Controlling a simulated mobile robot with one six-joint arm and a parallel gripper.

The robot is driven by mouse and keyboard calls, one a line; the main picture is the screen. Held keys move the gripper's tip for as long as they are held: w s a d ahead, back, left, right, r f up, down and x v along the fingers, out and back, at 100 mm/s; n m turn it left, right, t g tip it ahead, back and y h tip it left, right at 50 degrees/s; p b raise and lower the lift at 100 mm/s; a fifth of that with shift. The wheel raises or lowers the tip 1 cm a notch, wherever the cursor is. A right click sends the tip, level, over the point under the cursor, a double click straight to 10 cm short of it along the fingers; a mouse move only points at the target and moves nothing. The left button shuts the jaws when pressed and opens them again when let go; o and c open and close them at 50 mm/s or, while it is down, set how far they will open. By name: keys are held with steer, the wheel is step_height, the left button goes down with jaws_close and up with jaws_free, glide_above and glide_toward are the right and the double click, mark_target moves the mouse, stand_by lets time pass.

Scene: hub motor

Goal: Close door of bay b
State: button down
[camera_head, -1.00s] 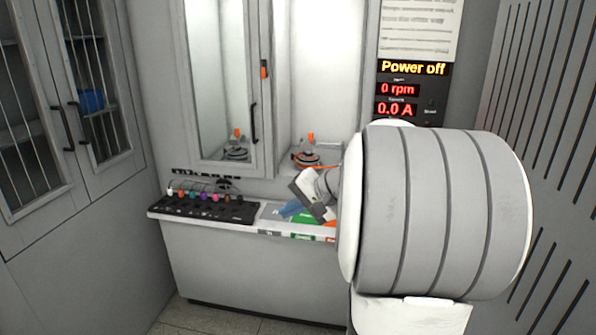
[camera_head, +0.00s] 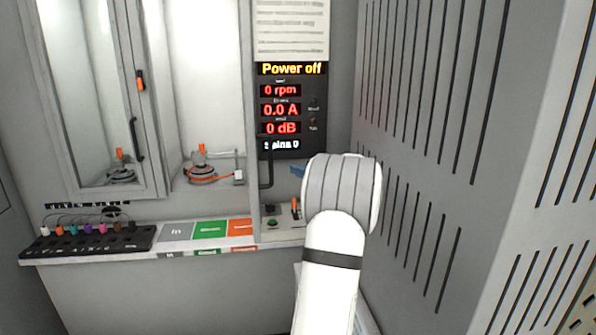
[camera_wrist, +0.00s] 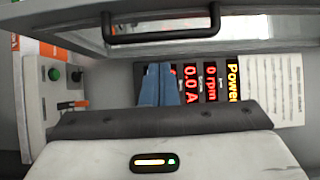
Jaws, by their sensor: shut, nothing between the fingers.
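The right-hand bay (camera_head: 202,90) stands open in the head view, with a hub motor (camera_head: 203,172) inside. What looks like its door is swung out and seen nearly edge-on, with a black handle (camera_head: 266,165) in front of the display panel. In the wrist view the door's grey frame (camera_wrist: 245,42) and black handle (camera_wrist: 165,38) cross the top. My gripper (camera_head: 297,171) is to the right of that handle, mostly hidden by my arm. Its blue fingers (camera_wrist: 158,68) are together and empty, apparently apart from the handle. Bay letters are not readable.
The left bay's glass door (camera_head: 90,90) is shut. The display panel (camera_head: 292,110) reads "Power off". A green button and orange lever sit on a control box (camera_head: 283,222). A slotted grey wall (camera_head: 420,120) stands close at right. A ledge (camera_head: 190,240) runs below the bays.

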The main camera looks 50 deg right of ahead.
steer(key=w+p, duration=0.1)
steer(key=w, duration=0.6)
steer(key=shift+d+p, duration=0.2)
steer(key=shift+p, duration=0.1)
steer(key=w+a+m+g+h+b, duration=0.1)
steer(key=w+a+m+h+b, duration=0.3)
steer(key=w+a+b, duration=1.4)
steer(key=w+a+m+g+h+p, duration=0.1)
steer(key=w+m+g+h+p, duration=0.1)
steer(key=w+p, duration=0.5)
steer(key=w+a+m+g+h+p, duration=0.1)
steer(key=w+a+h+p, duration=0.1)
steer(key=w+h+p, duration=0.3)
steer(key=w+p, duration=0.1)
steer(key=w, duration=0.3)
steer(key=shift+w+a+m+g+p, duration=0.3)
steer(key=shift+w+m+g+p, duration=0.1)
